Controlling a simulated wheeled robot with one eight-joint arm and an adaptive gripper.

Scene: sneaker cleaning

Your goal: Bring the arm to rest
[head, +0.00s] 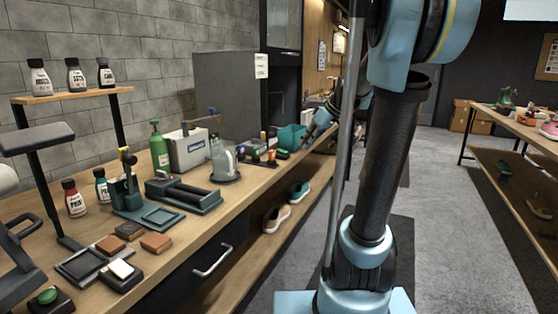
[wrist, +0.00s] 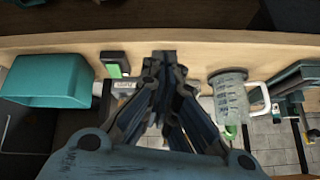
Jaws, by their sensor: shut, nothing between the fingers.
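My gripper (wrist: 164,62) shows in the wrist view, its dark fingers drawn together to a point with nothing between them. It is pointed toward the wooden workbench (wrist: 210,48); I cannot tell how far its tips are from the bench. In the wrist view a teal bin (wrist: 48,82) is to its left and a clear measuring jug (wrist: 230,98) to its right. In the head view my arm (head: 385,165) stands upright at the centre right, and its far end reaches back toward the bench beside the teal bin (head: 292,137). The fingers cannot be made out there.
The bench (head: 190,255) along the left carries bottles, brushes, a white box (head: 188,150) and the clear jug (head: 224,158). Shoes (head: 277,218) are on the shelf below. A second table (head: 530,135) stands at the right. The grey floor (head: 450,210) between is clear.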

